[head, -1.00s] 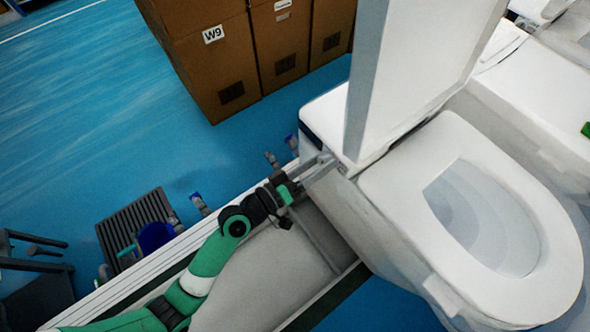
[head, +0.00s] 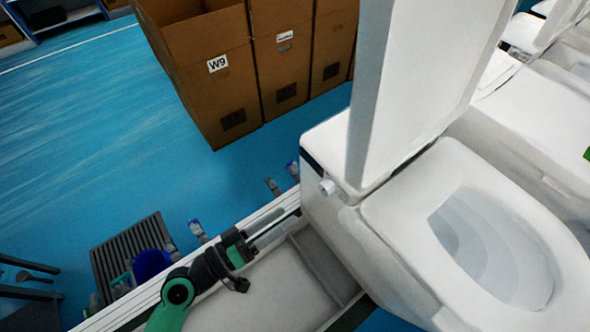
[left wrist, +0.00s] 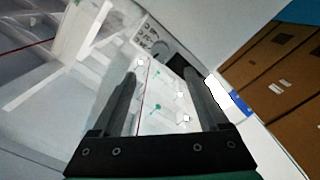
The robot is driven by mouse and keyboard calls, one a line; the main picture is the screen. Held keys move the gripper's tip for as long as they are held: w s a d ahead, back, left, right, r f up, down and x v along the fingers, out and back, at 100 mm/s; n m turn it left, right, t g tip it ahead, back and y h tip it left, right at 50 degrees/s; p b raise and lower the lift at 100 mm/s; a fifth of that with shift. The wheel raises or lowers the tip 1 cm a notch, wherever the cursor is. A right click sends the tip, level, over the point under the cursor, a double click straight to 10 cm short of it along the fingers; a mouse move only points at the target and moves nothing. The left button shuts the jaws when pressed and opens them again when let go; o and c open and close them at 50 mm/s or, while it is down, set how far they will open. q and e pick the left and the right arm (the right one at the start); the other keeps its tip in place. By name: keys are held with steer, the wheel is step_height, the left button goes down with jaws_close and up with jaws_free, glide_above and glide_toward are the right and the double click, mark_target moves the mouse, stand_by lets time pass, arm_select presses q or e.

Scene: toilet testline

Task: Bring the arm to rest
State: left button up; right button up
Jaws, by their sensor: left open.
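My left arm, green and black, comes in from the bottom left in the head view. Its gripper (head: 270,232) is over the light trough beside the toilet, apart from it and empty. In the left wrist view the two dark fingers (left wrist: 165,100) stand apart with nothing between them. The white toilet (head: 400,235) has its lid (head: 415,80) raised and its seat down. A small white knob (head: 327,187) shows on the toilet's side, to the right of the gripper. My right gripper is in neither view.
Brown cardboard boxes (head: 205,95) stand on the blue floor at the back. A dark slatted crate (head: 130,245) and a blue bucket (head: 150,264) are at the left. More white toilets (head: 535,105) line the right. The floor (head: 70,130) at the upper left is clear.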

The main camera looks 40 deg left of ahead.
arm_select(q)
steer(key=w+d+r+m+t+h, duration=0.1)
steer(key=w+d+r+m+h, duration=0.15)
steer(key=r, duration=0.65)
steer(key=w+d+r+m+t+h, duration=0.1)
steer(key=w+r+m+t, duration=0.15)
steer(key=r, duration=0.65)
steer(key=w+d+r+m+h, duration=0.2)
steer(key=r+m, duration=0.2)
steer(key=r, duration=0.6)
steer(key=s+a+r+n+t+y+p, duration=0.1)
steer(key=s+a+r+t+y, duration=0.3)
steer(key=r, duration=0.6)
steer(key=s+a+r+n+t+y, duration=0.1)
steer(key=a+r+n+t+y, duration=0.3)
steer(key=r, duration=0.7)
step_height(320, 180, up, 34)
steer(key=d+m+g+p, duration=0.1)
steer(key=d+m+p, duration=0.1)
steer(key=p, duration=3.2)
steer(key=shift+w+d+r+m+y+p, duration=0.2)
steer(key=shift+r+m+y+p, duration=0.1)
steer(key=shift+y+p, duration=0.1)
